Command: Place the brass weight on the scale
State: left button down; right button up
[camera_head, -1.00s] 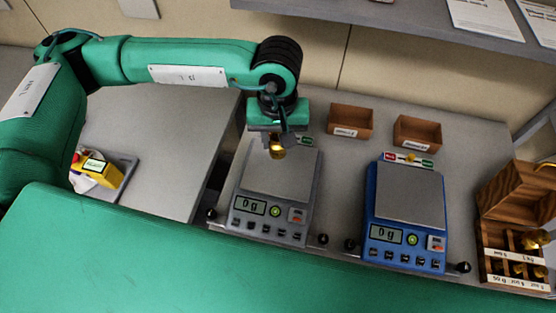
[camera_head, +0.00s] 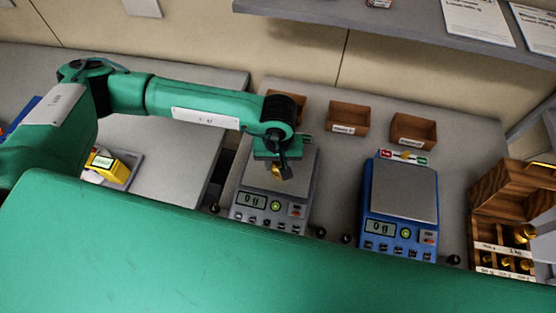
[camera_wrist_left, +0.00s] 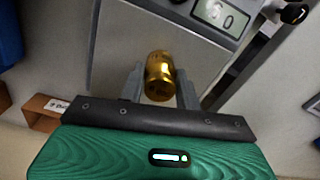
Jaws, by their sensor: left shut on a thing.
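The brass weight (camera_wrist_left: 160,75) is a shiny gold cylinder held between the fingers of my left gripper (camera_wrist_left: 160,88) in the left wrist view. In the head view my left gripper (camera_head: 281,172) points down over the plate of the grey scale (camera_head: 298,182), and the weight (camera_head: 276,170) shows partly behind a finger. The grey scale's display reads 0 g. Whether the weight touches the plate cannot be told, though it looks held just above it. A blue scale (camera_head: 405,195) stands to the right, also reading 0 g. My right gripper is not in view.
Small wooden bins (camera_head: 347,117) (camera_head: 413,129) stand behind the scales. An open wooden case (camera_head: 507,225) with brass weights is at the right. A yellow device (camera_head: 112,168) lies in a tray at the left. A shelf (camera_head: 390,18) runs along the back.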

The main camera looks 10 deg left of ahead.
pick_arm(q)
jog(key=shift+f, duration=0.15)
jog(key=c, duration=1)
grip_release()
jog(key=shift+r, duration=0.3)
notch_tip(320, 180, up, 11)
jog(key=b, duration=0.5)
jog(key=shift+f, duration=0.15)
jog(key=shift+r, duration=0.55)
